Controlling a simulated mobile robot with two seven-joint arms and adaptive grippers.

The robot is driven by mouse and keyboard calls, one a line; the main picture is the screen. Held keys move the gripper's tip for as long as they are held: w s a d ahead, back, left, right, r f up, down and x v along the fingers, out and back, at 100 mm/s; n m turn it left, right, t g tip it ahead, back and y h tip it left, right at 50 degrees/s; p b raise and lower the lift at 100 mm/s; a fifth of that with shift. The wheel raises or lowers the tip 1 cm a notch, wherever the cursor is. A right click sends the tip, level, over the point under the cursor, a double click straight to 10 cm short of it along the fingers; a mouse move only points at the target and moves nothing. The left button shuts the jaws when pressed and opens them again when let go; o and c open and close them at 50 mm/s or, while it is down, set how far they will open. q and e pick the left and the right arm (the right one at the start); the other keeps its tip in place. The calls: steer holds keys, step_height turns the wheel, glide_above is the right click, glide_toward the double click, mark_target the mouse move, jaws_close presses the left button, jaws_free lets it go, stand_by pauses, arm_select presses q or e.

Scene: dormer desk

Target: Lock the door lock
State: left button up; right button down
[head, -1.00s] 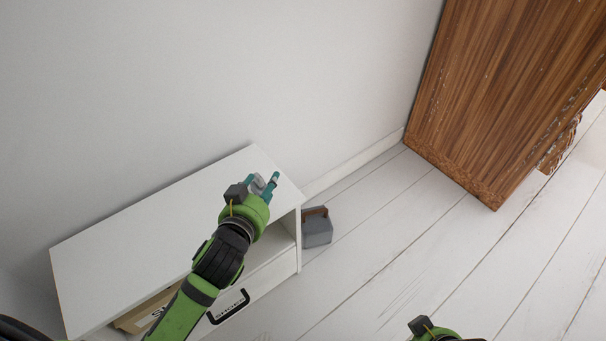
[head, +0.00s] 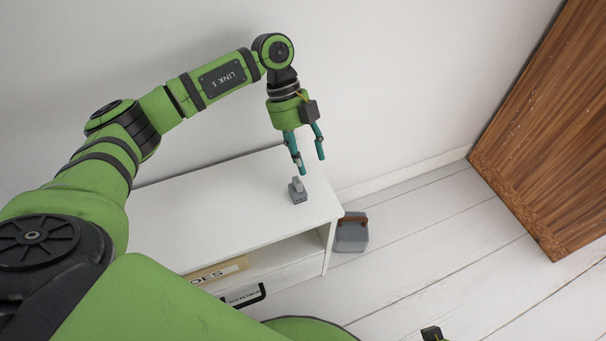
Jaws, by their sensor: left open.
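The door lock (head: 298,192), a small grey block with a lighter raised piece on top, sits near the right end of the white cabinet top. Whether it is locked is too small to tell. My left gripper (head: 311,164) points down just above and slightly right of it, with its teal fingers apart and nothing between them. One fingertip is close to the lock's top; I cannot tell if it touches. Of my right gripper, only a dark piece (head: 432,333) shows at the bottom edge; its fingers are out of view.
The white cabinet (head: 220,215) stands against the wall, with an open shelf holding a labelled box (head: 220,270) and a black-handled drawer below. A grey box with a brown handle (head: 351,234) is on the floor beside it. A wooden panel (head: 550,130) stands at right.

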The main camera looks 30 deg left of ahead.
mark_target(294, 178)
arm_select(q)
steer(key=shift+n+y, duration=0.3)
steer(key=shift+y, duration=0.5)
steer(key=f, duration=0.2)
steer(key=s+a+f+b, duration=0.1)
steer(key=f, duration=0.1)
steer(key=s+f, duration=0.1)
steer(key=shift+s+a+f, duration=0.15)
steer(key=shift+a+f, duration=0.05)
steer(key=shift+f, duration=0.2)
jaws_close()
arm_select(e)
steer(key=r, duration=0.3)
steer(key=shift+w+d+r, duration=0.1)
steer(key=shift+w+r, duration=0.05)
steer(key=shift+w, duration=0.1)
